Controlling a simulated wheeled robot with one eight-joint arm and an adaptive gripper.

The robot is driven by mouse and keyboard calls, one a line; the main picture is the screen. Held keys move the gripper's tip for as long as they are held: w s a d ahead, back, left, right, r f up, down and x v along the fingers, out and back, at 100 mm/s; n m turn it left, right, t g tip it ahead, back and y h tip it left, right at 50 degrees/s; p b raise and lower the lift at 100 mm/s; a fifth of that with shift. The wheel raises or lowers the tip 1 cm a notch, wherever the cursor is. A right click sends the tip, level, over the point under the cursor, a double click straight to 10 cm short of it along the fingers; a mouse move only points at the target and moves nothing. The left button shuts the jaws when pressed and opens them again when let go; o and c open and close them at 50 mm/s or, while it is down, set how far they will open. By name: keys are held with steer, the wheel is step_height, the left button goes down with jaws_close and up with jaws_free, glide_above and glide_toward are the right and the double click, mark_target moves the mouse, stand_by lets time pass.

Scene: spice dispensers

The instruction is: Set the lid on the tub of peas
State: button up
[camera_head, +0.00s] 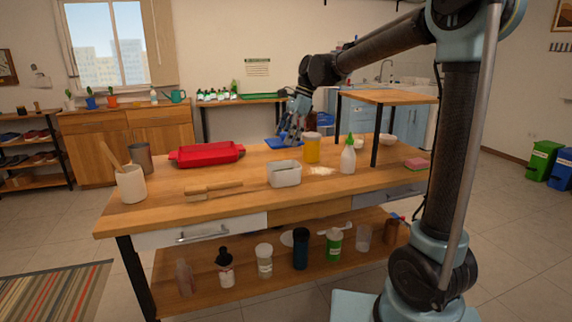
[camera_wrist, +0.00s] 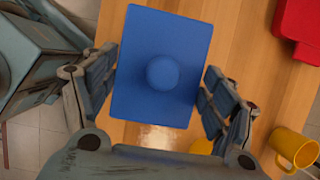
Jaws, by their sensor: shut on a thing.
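A blue rectangular lid (camera_wrist: 140,60) with a round knob fills the middle of the wrist view. It shows in the head view as a blue patch (camera_head: 278,143) near the table's back edge. My gripper (camera_head: 290,138) is above the back of the table, shut on the lid, with its fingers (camera_wrist: 160,92) along the lid's two long sides. Whether the lid touches the table is unclear. A pale grey rectangular tub (camera_head: 284,177) stands open near the table's front, nearer the head camera than my gripper. Its contents are too small to make out.
A yellow mug (camera_head: 312,150) and a white bottle with a green tip (camera_head: 348,157) stand right of the tub. A red dish (camera_head: 206,154) and a wooden brush (camera_head: 213,189) lie left. A raised wooden shelf (camera_head: 388,97) stands at the right.

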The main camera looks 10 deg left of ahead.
glide_toward(284, 174)
steer(key=shift+w+a+f, duration=0.55)
steer(key=shift+a+f, duration=0.05)
steer(key=shift+f, duration=0.2)
steer(key=shift+w+a+f, duration=0.5)
steer(key=shift+a+f, duration=0.05)
steer(key=shift+f, duration=0.2)
steer(key=shift+w+a+f, duration=0.55)
steer(key=shift+a+f, duration=0.05)
steer(key=shift+f, duration=0.2)
steer(key=shift+f, duration=0.25)
steer(key=o, duration=1.1)
steer(key=shift+c, duration=0.2)
